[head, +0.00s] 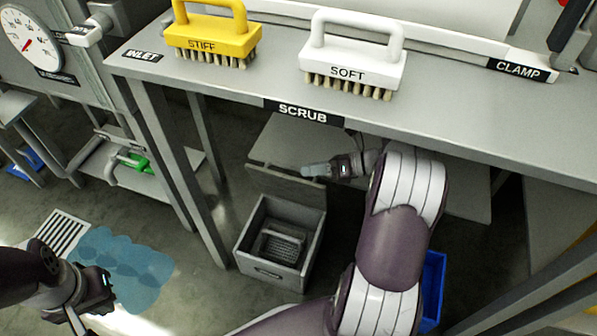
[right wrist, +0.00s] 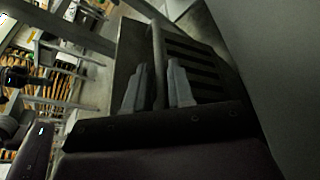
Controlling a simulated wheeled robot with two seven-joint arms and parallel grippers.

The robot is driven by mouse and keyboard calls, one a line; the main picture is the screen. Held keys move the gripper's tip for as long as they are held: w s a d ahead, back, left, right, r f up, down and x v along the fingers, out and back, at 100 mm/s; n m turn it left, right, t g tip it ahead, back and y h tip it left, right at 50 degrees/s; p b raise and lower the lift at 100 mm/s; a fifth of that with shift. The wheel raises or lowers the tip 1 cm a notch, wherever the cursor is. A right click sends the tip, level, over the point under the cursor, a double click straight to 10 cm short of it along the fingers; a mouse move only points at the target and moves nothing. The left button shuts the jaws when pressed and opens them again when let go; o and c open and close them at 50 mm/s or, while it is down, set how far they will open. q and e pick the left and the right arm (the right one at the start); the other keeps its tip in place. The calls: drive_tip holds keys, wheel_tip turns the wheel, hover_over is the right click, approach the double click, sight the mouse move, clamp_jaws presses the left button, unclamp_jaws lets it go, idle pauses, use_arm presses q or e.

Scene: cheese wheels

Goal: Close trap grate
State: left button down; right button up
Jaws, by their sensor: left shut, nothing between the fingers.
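A grey open-topped trap box (head: 247,243) stands on the floor under the bench, with a dark mesh basket inside. A flat grey panel (head: 283,184) stands tilted up at the back of its opening; I take it for the grate. My right gripper (head: 318,170) is at the panel's upper right edge. In the right wrist view, my right gripper (right wrist: 159,88) is open, its fingers on either side of a thin upright edge (right wrist: 157,50). A dark slotted surface (right wrist: 190,55) lies just right of it. My left gripper (head: 107,282) is shut and empty at lower left.
The bench (head: 230,80) overhangs the box, with a yellow STIFF brush (head: 212,42) and a white SOFT brush (head: 352,57) on it. Bench legs (head: 170,160) stand left of the box. A blue puddle (head: 125,265) and a floor drain (head: 62,235) lie at left.

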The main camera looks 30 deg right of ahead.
sight(298, 169)
drive_tip(key=b+x, duration=0.1)
drive_tip(key=x, duration=0.2)
drive_tip(key=shift+f, duration=0.15)
use_arm(q)
drive_tip(key=shift+f, duration=0.8)
use_arm(e)
drive_tip(key=shift+w+a, duration=0.3)
drive_tip(key=shift+a, duration=0.05)
